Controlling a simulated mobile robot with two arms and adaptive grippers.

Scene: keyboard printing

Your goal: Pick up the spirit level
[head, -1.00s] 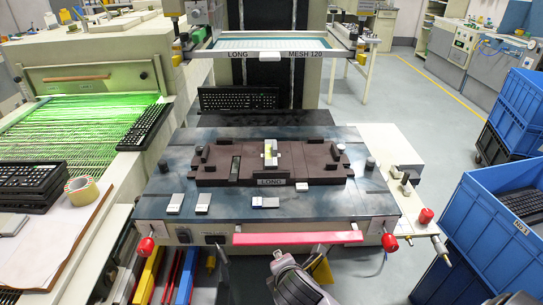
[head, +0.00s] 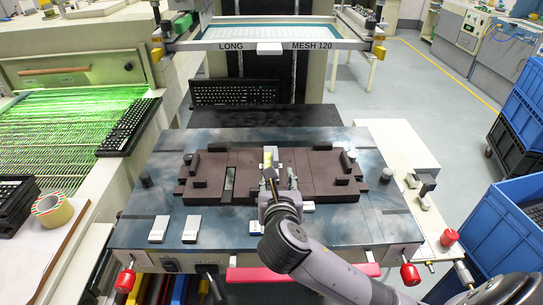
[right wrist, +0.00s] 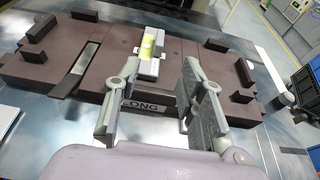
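The spirit level (head: 268,157) is a small pale block with a yellow-green vial. It lies on the brown fixture plate (head: 208,178) near its middle, and its front part is partly hidden by my gripper in the head view. In the right wrist view the spirit level (right wrist: 149,50) is at the top centre, ahead of the fingers. My right gripper (head: 279,182) is open and empty, just in front of the level. Its two fingers (right wrist: 160,82) are spread apart in the right wrist view. My left gripper is not in view.
The fixture plate has raised dark blocks around its edges and lies on a blue-grey table (head: 150,205). White blocks (head: 191,229) lie at the table's front. The LONG MESH 120 screen frame (head: 345,44) hangs behind. Blue crates (head: 500,235) stand at the right.

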